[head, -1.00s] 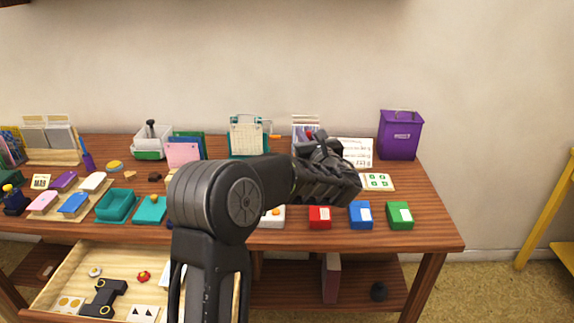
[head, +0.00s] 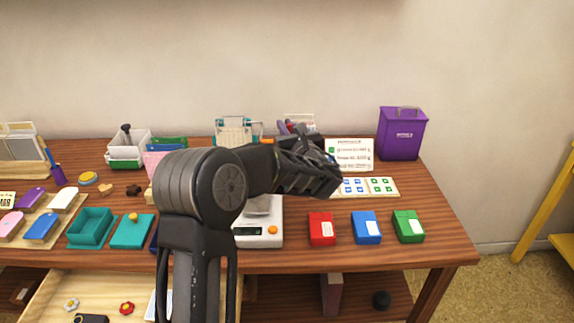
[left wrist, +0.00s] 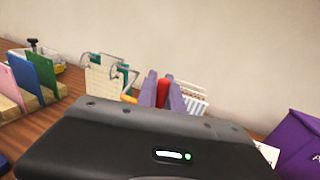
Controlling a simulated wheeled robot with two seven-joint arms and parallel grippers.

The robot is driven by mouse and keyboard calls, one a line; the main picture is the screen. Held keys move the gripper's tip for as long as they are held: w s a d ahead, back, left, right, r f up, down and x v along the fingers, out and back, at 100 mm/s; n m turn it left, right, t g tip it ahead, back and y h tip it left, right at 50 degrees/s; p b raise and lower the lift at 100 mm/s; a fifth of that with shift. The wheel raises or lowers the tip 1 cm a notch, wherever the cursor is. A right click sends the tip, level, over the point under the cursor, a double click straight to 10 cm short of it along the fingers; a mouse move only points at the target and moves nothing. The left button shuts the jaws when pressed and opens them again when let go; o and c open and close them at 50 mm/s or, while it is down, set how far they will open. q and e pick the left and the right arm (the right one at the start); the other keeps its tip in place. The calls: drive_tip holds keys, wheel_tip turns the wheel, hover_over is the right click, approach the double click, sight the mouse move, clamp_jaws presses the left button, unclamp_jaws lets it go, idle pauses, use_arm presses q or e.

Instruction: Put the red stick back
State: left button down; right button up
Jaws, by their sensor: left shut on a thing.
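My left gripper (left wrist: 163,95) is shut on the red stick (left wrist: 163,90), which stands roughly upright between the two purple-grey fingers in the left wrist view. In the head view my arm mostly hides the gripper, and only a small bit of red shows above the wrist. A white rack with upright striped sheets (left wrist: 192,98) stands right behind the fingers. I cannot tell whether the stick touches it, and the stick's lower end is hidden. My right gripper is not in view.
A red box (head: 321,228), a blue box (head: 366,227) and a green box (head: 408,225) stand along the front right. A white scale (head: 270,230) is beside them. A purple bin (head: 402,135) stands at the back right. A drawer (head: 50,300) is open below left.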

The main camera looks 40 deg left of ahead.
use_arm(q)
drive_tip(key=shift+f, duration=1.95)
wheel_tip(320, 180, down, 4)
drive_tip(key=shift+r, duration=0.15)
drive_tip(key=c, duration=1.5)
unclamp_jaws()
drive_tip(key=shift+b, duration=0.3)
drive_tip(key=shift+d, duration=0.1)
